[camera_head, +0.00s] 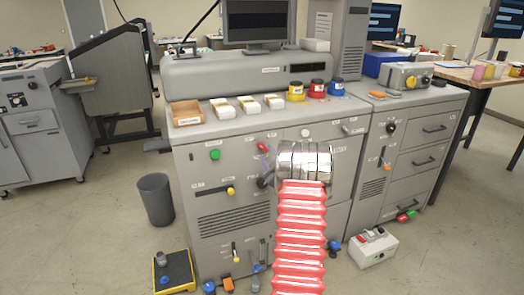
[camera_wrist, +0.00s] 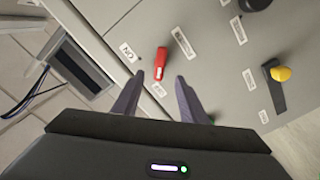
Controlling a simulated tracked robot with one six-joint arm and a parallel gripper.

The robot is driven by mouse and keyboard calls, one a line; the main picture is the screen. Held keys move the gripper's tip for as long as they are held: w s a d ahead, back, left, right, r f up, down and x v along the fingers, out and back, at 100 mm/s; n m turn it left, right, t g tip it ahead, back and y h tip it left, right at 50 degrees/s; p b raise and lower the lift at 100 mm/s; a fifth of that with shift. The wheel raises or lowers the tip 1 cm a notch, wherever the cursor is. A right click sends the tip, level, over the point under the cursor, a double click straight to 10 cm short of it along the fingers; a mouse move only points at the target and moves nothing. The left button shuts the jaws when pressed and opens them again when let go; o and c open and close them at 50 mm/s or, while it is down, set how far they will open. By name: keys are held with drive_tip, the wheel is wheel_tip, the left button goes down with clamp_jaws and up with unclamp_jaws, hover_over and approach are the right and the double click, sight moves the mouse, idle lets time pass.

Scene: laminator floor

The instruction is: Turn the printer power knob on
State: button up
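The grey printer cabinet (camera_head: 225,250) stands in the middle of the head view. Its front carries a green button (camera_head: 215,155), a yellow-tipped lever (camera_head: 231,191) and a red handle (camera_head: 262,147); I cannot read which is marked power. My red ribbed arm reaches its front and mostly hides my gripper. In the wrist view my gripper (camera_wrist: 160,82) has its two fingers apart. A red handle (camera_wrist: 161,62) lies just beyond and between the fingertips, and nothing is gripped. A yellow-knobbed lever (camera_wrist: 281,74) is to the right, and a dark knob (camera_wrist: 257,3) is cut off at the top.
Small boxes (camera_head: 222,107) and colored jars (camera_head: 296,91) stand on the cabinet top. A bin (camera_head: 156,199) and a black-and-yellow pedal (camera_head: 173,271) are on the floor at left. A control box (camera_head: 373,248) is on the floor at right. Open floor lies around them.

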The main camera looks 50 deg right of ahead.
sight(262, 147)
drive_tip(key=shift+x, duration=3.05)
